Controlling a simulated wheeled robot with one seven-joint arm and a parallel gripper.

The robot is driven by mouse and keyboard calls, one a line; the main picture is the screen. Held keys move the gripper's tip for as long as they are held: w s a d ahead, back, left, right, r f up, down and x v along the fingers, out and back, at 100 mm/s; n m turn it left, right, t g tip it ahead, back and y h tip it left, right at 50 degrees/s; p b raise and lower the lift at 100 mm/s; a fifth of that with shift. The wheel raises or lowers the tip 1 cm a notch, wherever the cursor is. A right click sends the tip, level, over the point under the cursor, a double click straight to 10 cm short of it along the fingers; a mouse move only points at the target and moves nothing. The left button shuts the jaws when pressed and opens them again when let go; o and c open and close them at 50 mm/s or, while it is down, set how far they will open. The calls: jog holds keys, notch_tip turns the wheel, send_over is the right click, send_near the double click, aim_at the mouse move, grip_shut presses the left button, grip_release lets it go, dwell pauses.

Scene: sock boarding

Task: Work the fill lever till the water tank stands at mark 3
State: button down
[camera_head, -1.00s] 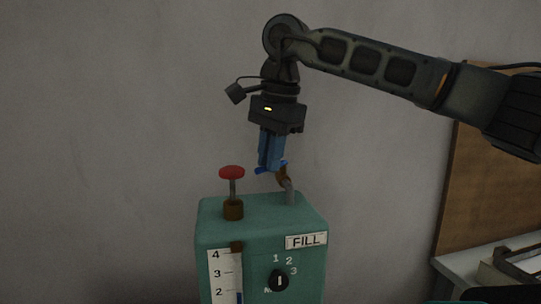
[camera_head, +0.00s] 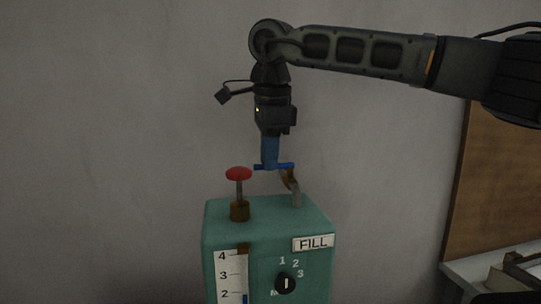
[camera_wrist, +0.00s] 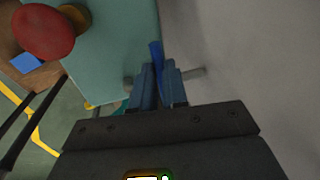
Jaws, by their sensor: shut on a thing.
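A teal tank box (camera_head: 222,220) stands before me with a FILL label (camera_head: 313,243). Its white gauge (camera_head: 229,262) shows marks 4, 3 and 2. The top of the blue water column (camera_head: 245,298) is near mark 2, and the lower part is cut off. The blue lever handle (camera_head: 286,166) sits at a bent pipe (camera_head: 296,196) above the box. My gripper (camera_head: 269,166), with blue fingers, points down and is shut on the lever. In the wrist view the lever (camera_wrist: 155,52) shows as a blue strip by the fingertips (camera_wrist: 158,72).
A red mushroom knob (camera_head: 238,174) stands on the box top, left of my gripper. A black dial (camera_head: 284,283) with numbers 1, 2 and 3 is on the front. A grey wall is close behind. A brown board (camera_head: 495,190) and white table (camera_head: 455,273) stand at right.

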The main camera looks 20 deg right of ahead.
dwell(0.3)
jog(key=c, duration=1.1)
grip_release()
jog(key=shift+c, duration=0.2)
jog(key=shift+r, duration=0.1)
notch_tip(320, 180, up, 8)
jog(key=s, duration=0.1)
jog(key=shift+s+a+f, duration=0.15)
jog(key=shift+s+f, duration=0.05)
jog(key=shift+f, duration=0.05)
